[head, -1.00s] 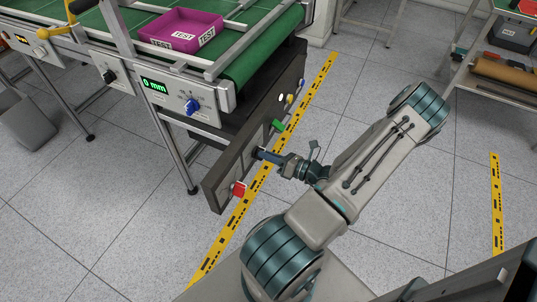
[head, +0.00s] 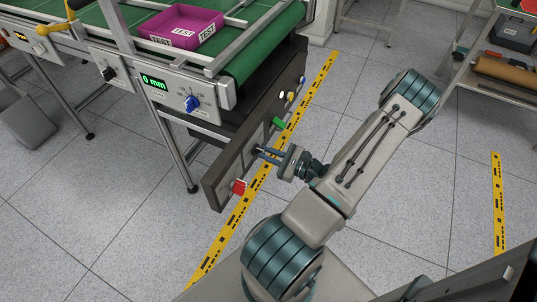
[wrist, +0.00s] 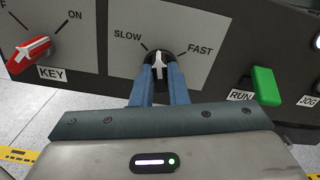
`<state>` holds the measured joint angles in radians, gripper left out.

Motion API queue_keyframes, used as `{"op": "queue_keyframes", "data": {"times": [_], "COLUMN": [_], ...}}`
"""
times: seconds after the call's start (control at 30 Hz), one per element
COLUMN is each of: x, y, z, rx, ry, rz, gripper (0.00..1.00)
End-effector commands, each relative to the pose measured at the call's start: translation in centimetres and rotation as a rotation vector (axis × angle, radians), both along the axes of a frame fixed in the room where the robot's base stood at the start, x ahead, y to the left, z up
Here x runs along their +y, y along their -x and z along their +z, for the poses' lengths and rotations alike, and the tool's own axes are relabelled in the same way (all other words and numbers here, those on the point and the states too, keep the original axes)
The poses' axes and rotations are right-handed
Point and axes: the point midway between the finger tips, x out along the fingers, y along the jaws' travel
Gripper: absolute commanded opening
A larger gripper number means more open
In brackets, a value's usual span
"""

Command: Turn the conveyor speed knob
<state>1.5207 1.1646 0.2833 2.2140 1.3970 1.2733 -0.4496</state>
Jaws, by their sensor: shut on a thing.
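The conveyor speed knob (wrist: 157,59) is black with a white pointer and sits between the SLOW and FAST labels on a grey plate. In the wrist view its pointer stands about upright, between the two labels. My gripper (wrist: 158,70) has its two blue fingers closed on the sides of the knob. In the head view my gripper (head: 262,153) reaches the front of the dark control panel (head: 222,186), and its fingers hide the knob there.
A red KEY switch (wrist: 32,50) is left of the knob, and a green RUN switch (wrist: 266,85) is right of it. A blue knob (head: 193,103) is on the upper conveyor housing. A purple bin (head: 182,24) sits on the green belt.

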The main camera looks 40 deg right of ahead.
Motion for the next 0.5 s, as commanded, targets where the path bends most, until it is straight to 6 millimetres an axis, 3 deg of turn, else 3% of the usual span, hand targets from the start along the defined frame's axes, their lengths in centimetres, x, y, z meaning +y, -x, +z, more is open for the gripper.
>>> {"op": "queue_keyframes", "data": {"times": [0.5], "x": [0.08], "y": [0.13], "z": [-0.39], "rx": [-0.163], "ry": [0.404], "rz": [0.0], "gripper": [0.0]}}
